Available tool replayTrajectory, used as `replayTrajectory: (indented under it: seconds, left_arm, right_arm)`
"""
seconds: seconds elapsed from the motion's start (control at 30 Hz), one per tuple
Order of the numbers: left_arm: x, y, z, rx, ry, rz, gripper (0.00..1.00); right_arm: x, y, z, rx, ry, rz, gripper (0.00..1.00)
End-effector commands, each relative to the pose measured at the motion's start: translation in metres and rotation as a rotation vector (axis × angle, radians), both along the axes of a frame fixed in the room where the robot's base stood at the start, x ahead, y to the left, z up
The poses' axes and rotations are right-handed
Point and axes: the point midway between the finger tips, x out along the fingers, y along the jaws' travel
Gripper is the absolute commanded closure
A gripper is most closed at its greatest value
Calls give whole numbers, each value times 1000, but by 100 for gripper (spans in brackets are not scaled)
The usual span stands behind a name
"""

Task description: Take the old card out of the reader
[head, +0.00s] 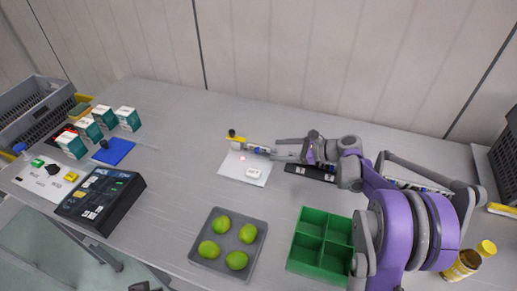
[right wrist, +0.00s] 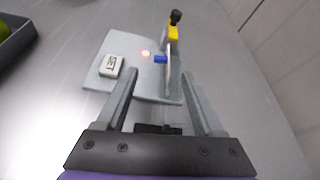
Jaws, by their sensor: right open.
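My right gripper (head: 276,150) is open over a white sheet in the middle of the table. In the right wrist view its fingertips (right wrist: 161,76) stand apart, with a slim upright piece with a blue part (right wrist: 160,59) and a yellow, black-tipped end (right wrist: 173,32) ahead between them. I see no contact.
A small white block (right wrist: 110,66) lies on the white sheet (right wrist: 98,82), beside a red light spot. A grey tray (head: 196,252) with several green fruits and a green divided box (head: 304,262) are in front. White-green boxes (head: 71,145) and a grey crate (head: 48,88) are at left.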

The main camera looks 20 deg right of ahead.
Motion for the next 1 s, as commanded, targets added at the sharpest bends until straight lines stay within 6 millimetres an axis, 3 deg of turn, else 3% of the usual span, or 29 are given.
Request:
replayTrajectory:
  seconds: [0.5, 0.77, 0.87, 1.0]
  left_arm:
    - [2, 0, 10, 0, -4, 0, 100]
    - [2, 0, 10, 0, -4, 0, 100]
    - [2, 0, 10, 0, -4, 0, 100]
    - [2, 0, 10, 0, -4, 0, 100]
  right_arm:
    - [38, 46, -21, -1, -1, 3, 31]
    - [42, 51, -25, -2, 0, -1, 31]
    - [42, 51, -25, -2, 0, -1, 43]
    - [42, 51, -25, -2, 0, -1, 68]
